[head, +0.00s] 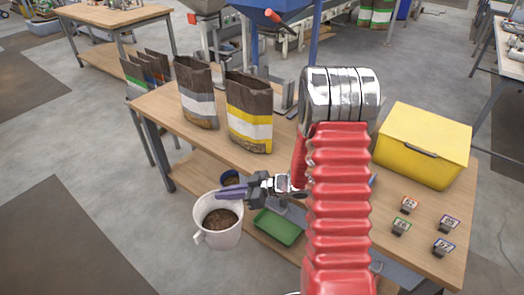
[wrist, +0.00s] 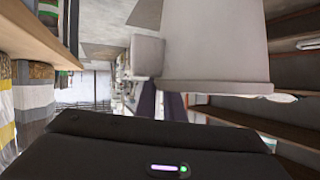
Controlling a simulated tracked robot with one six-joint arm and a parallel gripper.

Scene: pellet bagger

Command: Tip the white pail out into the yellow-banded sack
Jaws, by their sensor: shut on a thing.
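The white pail (head: 218,233) hangs upright in front of the bench's left part, below the bench top, with brown pellets inside. My gripper (head: 232,191) has purple fingers and is shut on the pail at its upper rim side; the exact grip point is unclear. In the wrist view the pail (wrist: 215,50) fills the upper middle, just beyond the fingers (wrist: 160,102). The yellow-banded sack (head: 250,128) stands upright on the bench, brown with a yellow and a white band, behind and above the pail. Its inside is not clearly visible.
A grey-banded sack (head: 197,95) stands left of the yellow-banded one. A yellow lidded bin (head: 425,145) and several number tags (head: 410,205) occupy the bench's (head: 165,105) right part. A green tray (head: 279,227) is on the lower shelf. Floor left of the pail is clear.

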